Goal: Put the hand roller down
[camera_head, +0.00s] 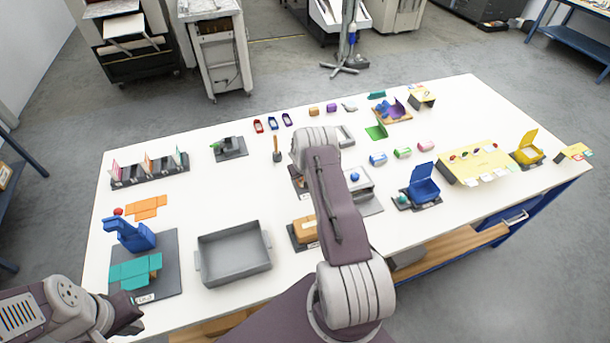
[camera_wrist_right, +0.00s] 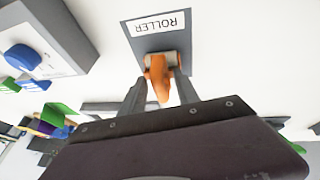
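The hand roller (camera_wrist_right: 159,78), with an orange-brown handle, shows in the right wrist view between the fingers of my right gripper (camera_wrist_right: 160,88). The fingertips are close against both its sides and look shut on it. It is over or on the near end of a dark grey plate with a white ROLLER label (camera_wrist_right: 157,24); whether it touches the plate, I cannot tell. In the head view my right arm hides the roller and the gripper. My left gripper (camera_head: 132,312) is at the table's front left corner, its fingers too unclear to judge.
A grey tray (camera_head: 236,279) and a mat with a blue holder (camera_head: 130,235) are at the front left. An orange-brown block (camera_head: 304,229) lies beside my right arm. A blue box (camera_head: 423,184) and a yellow board (camera_head: 474,164) stand at right.

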